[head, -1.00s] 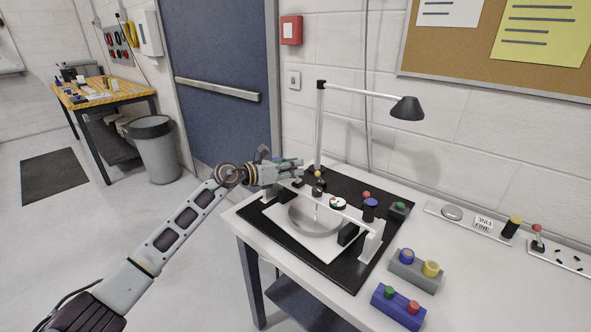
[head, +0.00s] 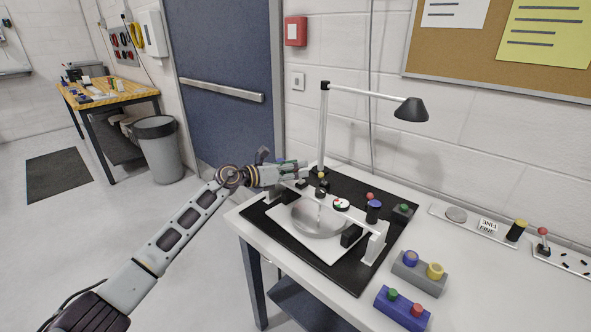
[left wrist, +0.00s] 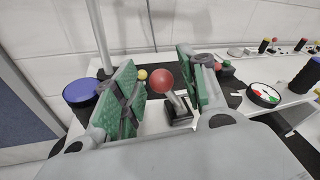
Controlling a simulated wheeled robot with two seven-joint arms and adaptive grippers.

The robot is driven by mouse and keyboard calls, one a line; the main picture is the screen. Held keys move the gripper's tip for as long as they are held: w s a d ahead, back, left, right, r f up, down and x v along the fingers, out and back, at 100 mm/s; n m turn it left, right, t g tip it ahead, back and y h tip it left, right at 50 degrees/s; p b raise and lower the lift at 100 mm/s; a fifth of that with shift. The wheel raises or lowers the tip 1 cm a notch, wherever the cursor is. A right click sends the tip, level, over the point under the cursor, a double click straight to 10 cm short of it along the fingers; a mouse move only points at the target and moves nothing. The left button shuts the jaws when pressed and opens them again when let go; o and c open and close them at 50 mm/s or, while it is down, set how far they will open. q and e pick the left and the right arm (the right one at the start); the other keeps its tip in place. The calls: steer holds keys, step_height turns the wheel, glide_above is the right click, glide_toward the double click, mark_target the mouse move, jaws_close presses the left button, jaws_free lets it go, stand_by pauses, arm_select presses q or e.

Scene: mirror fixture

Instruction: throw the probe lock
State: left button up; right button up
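The mirror fixture shows in the head view as a white bridge (head: 376,246) over a round mirror (head: 318,219) on a black mat (head: 352,281). My left gripper (head: 298,170) is at the bridge's far left end. In the left wrist view, my left gripper (left wrist: 163,88) is open, its green pads apart. A lever with a red ball knob (left wrist: 164,81) and black base (left wrist: 179,112) shows between the pads; contact is not visible. The gripper hides this lever in the head view. No label marks the probe lock. My right gripper is not in view.
A dial (head: 341,204) and blue knob (head: 374,206) sit on the bridge. A blue-topped knob (left wrist: 80,92) is close to the left pad. A lamp (head: 322,130) stands behind. Button boxes (head: 418,274) stand at the front right.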

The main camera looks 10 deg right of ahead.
arm_select(q)
steer(key=shift+a+r, duration=0.1)
steer(key=shift+a, duration=0.05)
steer(key=v, duration=1.1)
steer(key=shift+s+a, duration=0.15)
steer(key=shift+a, duration=0.15)
stand_by(0.4)
stand_by(0.4)
